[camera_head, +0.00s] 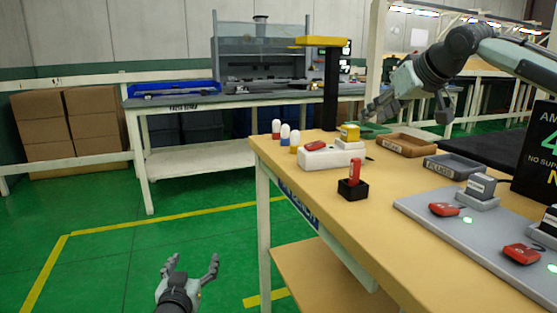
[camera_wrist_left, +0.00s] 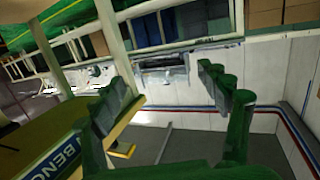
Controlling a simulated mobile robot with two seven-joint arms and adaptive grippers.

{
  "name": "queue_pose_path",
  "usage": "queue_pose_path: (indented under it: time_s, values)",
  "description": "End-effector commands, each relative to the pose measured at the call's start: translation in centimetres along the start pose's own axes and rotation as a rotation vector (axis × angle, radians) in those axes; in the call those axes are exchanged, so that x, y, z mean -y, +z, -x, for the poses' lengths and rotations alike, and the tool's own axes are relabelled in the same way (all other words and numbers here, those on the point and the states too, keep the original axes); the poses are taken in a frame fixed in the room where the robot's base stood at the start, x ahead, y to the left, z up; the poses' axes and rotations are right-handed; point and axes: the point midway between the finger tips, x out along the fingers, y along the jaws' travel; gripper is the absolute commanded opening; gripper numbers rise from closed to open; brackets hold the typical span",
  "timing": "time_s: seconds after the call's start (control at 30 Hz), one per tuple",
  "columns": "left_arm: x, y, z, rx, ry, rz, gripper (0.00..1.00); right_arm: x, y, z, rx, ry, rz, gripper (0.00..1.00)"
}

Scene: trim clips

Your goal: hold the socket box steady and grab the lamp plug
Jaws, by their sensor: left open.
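I cannot tell for sure which items are the socket box and the lamp plug. A small black box (camera_head: 353,190) with a red upright piece (camera_head: 354,170) in it stands near the table's left edge. My right gripper (camera_head: 410,110) is open above the table's far side, near the trays.
Several coloured pegs (camera_head: 285,135) stand at the table's (camera_head: 300,190) far left corner. A brown tray (camera_head: 408,146) and a grey tray (camera_head: 455,167) lie at the back. A grey board (camera_head: 480,230) with red and grey pieces covers the right. The floor on the left is free.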

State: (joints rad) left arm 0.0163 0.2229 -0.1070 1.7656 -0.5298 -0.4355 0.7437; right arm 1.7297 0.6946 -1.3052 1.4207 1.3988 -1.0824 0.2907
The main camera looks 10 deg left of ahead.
Motion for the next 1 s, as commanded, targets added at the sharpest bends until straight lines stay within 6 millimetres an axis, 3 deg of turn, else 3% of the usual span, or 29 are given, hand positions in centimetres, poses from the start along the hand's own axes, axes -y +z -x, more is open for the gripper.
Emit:
queue_pose_path:
  time_s: [0.03, 0.2, 0.4, 0.5, 0.6, 0.7, 1.0]
  values:
    - [-1.0, -2.8, -1.6, -0.08, 0.039, 0.014, 0.76, 0.0, 0.0, 0.0, 0.0, 0.0, 0.0, 0.34]
    - [-5.4, -11.5, -4.8, -0.316, 0.229, 0.061, 0.76, 0.0, 0.0, 0.0, 0.0, 0.0, 0.0, 0.34]
    - [-12.4, -21.0, -6.2, -0.497, 0.592, 0.067, 0.76, 0.0, 0.0, 0.0, 0.0, 0.0, 0.0, 0.34]
    - [-16.1, -24.4, -6.0, -0.501, 0.816, 0.042, 0.76, 0.0, 0.0, 0.0, 0.0, 0.0, 0.0, 0.34]
    - [-18.8, -26.3, -5.4, -0.437, 1.014, 0.005, 0.76, 0.0, 0.0, 0.0, 0.0, 0.0, 0.0, 0.34]
    - [-20.2, -27.2, -4.8, -0.338, 1.159, -0.034, 0.76, 0.0, 0.0, 0.0, 0.0, 0.0, 0.0, 0.34]
    - [-21.4, -27.4, -3.9, -0.125, 1.326, -0.086, 0.76, 0.0, 0.0, 0.0, 0.0, 0.0, 0.0, 0.34]
